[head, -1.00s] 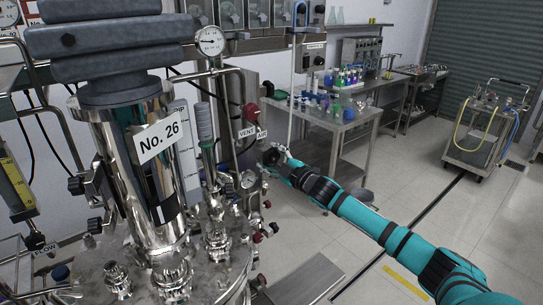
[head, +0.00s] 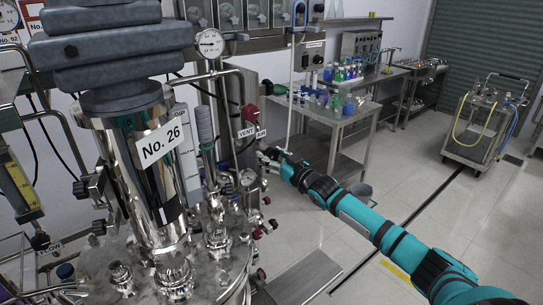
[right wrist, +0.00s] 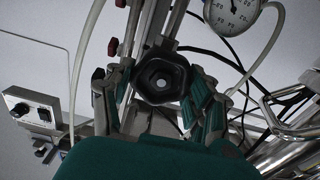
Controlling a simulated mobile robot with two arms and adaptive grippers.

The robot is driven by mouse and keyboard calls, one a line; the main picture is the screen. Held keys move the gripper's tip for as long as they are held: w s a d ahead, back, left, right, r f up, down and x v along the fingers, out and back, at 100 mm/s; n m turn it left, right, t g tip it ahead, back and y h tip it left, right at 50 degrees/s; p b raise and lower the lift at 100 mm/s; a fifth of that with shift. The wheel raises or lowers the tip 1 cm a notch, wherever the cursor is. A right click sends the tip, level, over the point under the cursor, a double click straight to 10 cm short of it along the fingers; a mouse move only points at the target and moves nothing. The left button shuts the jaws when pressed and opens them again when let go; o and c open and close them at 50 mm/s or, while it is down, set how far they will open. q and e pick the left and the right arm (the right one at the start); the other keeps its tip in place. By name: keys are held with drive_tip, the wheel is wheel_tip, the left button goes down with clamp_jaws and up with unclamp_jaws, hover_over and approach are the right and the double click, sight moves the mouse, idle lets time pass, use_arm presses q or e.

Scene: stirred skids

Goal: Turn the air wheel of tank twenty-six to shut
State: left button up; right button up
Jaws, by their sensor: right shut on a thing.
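Tank No. 26 (head: 128,150) is a shiny steel vessel with a white "No. 26" label, at the left of the head view. The "AIR" tag (head: 261,133) hangs on its right side, beside the "VENT" tag (head: 246,132). My right gripper (head: 268,155) is just below the AIR tag. In the right wrist view, the black air wheel (right wrist: 162,74) sits between the fingers of my right gripper (right wrist: 163,88), which are shut on it. In the head view the gripper hides the wheel. My left gripper is not in view.
A round gauge (head: 210,43) stands on the tank's piping, and a red knob (head: 251,113) is above the VENT tag. A steel table with bottles (head: 335,128) stands behind. A trolley with hoses (head: 478,140) is at the right. The floor between is mostly clear.

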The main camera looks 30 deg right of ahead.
drive_tip(key=shift+f+m, duration=0.1)
drive_tip(key=shift+m, duration=1.8)
drive_tip(key=o, duration=1.2)
drive_tip(key=shift+c, duration=0.2)
drive_tip(key=shift+s, duration=0.1)
drive_tip(key=s+d, duration=0.1)
drive_tip(key=s, duration=1)
drive_tip(key=shift+s, duration=0.4)
